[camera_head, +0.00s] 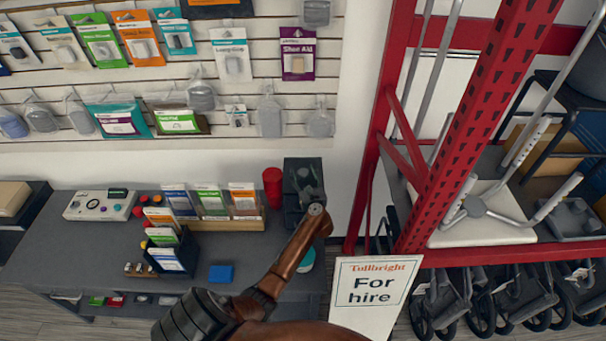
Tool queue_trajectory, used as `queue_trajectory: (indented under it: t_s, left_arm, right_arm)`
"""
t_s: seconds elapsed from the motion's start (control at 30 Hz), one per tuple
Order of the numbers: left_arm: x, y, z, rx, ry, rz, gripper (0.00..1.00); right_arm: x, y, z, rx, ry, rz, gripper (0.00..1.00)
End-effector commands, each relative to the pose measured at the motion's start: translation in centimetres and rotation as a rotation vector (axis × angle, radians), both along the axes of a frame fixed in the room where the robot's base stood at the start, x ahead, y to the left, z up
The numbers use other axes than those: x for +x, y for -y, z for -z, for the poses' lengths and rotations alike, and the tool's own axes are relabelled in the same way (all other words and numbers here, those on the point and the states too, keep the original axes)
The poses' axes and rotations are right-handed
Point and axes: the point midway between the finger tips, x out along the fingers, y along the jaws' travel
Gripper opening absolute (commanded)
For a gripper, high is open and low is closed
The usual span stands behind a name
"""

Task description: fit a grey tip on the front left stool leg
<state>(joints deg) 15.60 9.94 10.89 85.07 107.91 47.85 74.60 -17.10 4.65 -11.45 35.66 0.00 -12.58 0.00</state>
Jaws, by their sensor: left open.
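A white stool seat (490,228) lies on the red rack's shelf at the right, with grey tubular legs (515,160) rising from it. The legs have pale end sections; I cannot tell for certain which is the front left one. A dark grey tray (578,232) sits right of the seat and holds small grey pieces, too small to make out clearly. My left gripper (307,172) is open at the end of a copper arm, over the back of the counter, well left of the stool and tray. It looks empty. My right gripper is out of view.
A red upright post (470,120) stands between my left gripper and the stool. A "For hire" sign (372,290) hangs at the rack's front left. The grey counter (100,250) holds card racks and a red cup (272,186). Folded wheeled frames stand below the shelf.

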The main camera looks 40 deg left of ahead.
Motion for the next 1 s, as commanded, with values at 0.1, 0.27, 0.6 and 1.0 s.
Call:
queue_trajectory:
  t_s: [0.1,0.27,0.6,1.0]
  left_arm:
    - [0.07,-0.13,0.07,-0.001,-0.001,0.000,0.54]
    - [0.02,-0.16,0.07,-0.001,-0.001,0.000,0.51]
    - [-0.02,-0.19,0.05,0.001,-0.001,-0.001,0.28]
    - [-0.02,-0.18,0.02,0.001,-0.001,-0.001,0.12]
  right_arm:
    - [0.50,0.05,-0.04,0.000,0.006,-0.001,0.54]
    - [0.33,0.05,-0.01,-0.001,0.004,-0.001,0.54]
    - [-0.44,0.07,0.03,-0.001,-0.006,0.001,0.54]
    - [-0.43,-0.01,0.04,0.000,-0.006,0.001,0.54]
